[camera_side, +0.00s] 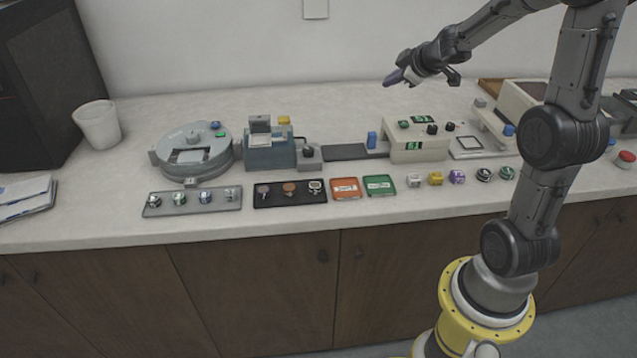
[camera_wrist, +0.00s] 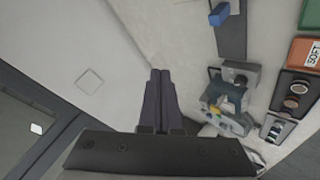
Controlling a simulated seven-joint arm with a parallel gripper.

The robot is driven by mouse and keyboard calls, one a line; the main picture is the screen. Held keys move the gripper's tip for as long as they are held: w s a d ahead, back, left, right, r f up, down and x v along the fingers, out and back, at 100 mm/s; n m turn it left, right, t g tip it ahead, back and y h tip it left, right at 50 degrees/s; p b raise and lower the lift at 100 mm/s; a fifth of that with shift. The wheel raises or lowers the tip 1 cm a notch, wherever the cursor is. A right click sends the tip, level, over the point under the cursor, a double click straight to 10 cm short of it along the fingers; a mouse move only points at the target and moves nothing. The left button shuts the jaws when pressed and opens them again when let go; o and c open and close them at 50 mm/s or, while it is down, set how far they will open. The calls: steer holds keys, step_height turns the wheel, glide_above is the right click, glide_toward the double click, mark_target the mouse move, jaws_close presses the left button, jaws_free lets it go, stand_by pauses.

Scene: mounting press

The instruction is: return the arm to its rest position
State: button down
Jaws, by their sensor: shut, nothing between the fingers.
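My gripper (camera_side: 392,78) is raised above the back of the counter (camera_side: 90,222), in front of the wall and clear of everything below it. Its fingers point left and slightly down in the side view. In the wrist view the two dark fingers (camera_wrist: 160,88) lie side by side, shut, with nothing between them. The mounting press (camera_side: 270,150), a grey-blue unit, stands on the counter to the left of and below my gripper. It also shows in the wrist view (camera_wrist: 225,97), to the right of the fingers.
A round grey machine (camera_side: 193,150) and a white cup (camera_side: 98,125) stand at the left. A cream control box (camera_side: 415,138) stands below my gripper. Trays of small samples (camera_side: 192,201) and orange (camera_side: 345,188) and green (camera_side: 379,185) cards line the front. The air around my gripper is free.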

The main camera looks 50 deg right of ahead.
steer(key=s+a+r+m+t, duration=0.1)
steer(key=s+a+r, duration=0.2)
steer(key=a+r, duration=0.4)
steer(key=s+a+r+m+t, duration=0.15)
steer(key=a+r, duration=0.35)
steer(key=a, duration=0.5)
steer(key=s+a+f+g+y, duration=0.2)
steer(key=s+a+f, duration=0.3)
steer(key=s, duration=0.3)
steer(key=s+a+f+m+g+y, duration=0.1)
steer(key=s+a+f+g, duration=0.3)
steer(key=s, duration=0.5)
steer(key=shift+s+a+f+y, duration=0.2)
steer(key=shift+a+f+y, duration=0.6)
steer(key=shift+f, duration=0.15)
